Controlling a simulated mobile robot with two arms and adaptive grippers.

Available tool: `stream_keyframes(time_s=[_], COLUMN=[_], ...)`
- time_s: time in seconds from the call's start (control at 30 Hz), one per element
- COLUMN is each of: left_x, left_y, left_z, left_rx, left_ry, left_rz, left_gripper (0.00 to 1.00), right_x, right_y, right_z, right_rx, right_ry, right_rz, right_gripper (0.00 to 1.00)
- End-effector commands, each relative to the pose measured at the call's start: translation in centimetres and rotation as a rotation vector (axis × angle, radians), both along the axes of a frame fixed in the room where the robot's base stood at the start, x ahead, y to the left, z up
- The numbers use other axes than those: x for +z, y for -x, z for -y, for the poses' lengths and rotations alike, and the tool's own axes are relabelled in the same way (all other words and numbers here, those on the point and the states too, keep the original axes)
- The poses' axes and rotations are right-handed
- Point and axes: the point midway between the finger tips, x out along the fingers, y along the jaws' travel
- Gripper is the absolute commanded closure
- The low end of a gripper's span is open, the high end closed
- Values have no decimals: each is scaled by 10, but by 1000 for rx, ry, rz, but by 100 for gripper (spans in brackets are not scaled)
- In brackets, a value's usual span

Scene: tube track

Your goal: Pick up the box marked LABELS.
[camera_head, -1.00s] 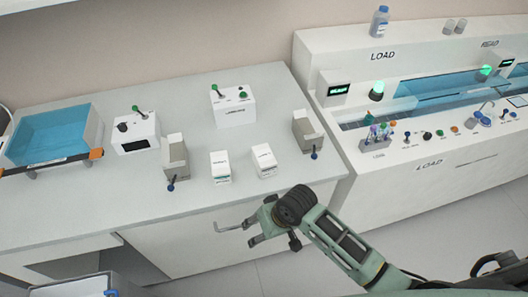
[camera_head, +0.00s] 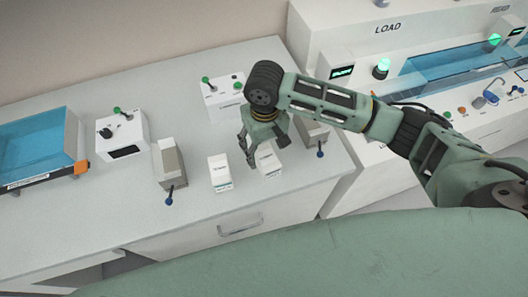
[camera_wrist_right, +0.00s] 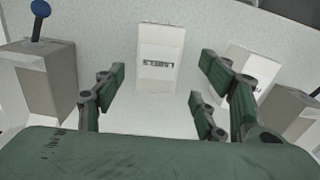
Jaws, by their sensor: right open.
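The small white box marked LABELS (camera_wrist_right: 161,45) stands on the worktop, centred ahead of my right gripper in the right wrist view, its lettering upside down there. In the head view this LABELS box (camera_head: 268,165) is the right one of two small white boxes, partly hidden by my gripper. My right gripper (camera_head: 265,152) is open just above and behind it. In the wrist view the open fingers of my right gripper (camera_wrist_right: 160,82) lie to either side of the box's line, with gaps. My left gripper is not in view.
A similar white box (camera_head: 220,173) stands close on the left. Grey holders stand on both sides, left (camera_head: 169,164) and right (camera_head: 313,131), with blue-knobbed levers. A white control box (camera_head: 222,97) is behind my gripper. The front worktop is clear.

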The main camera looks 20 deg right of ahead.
Motion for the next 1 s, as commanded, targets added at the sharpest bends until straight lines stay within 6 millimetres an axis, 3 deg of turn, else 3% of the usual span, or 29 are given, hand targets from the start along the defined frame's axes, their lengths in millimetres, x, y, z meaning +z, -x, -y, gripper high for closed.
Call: stream_keyframes(time_s=[0.33,0.47,0.7,1.0], left_x=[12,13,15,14], left_y=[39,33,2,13], left_z=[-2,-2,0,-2], left_rx=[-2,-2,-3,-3], left_ry=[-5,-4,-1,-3], left_rz=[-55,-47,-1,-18], left_gripper=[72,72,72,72], right_x=[-46,-58,-60,-60], right_y=[1,1,1,1], right_z=[5,5,4,4], right_rx=[2,3,4,3], right_ry=[0,0,-2,-1], right_rz=[0,2,4,4], right_gripper=[35,35,35,61])
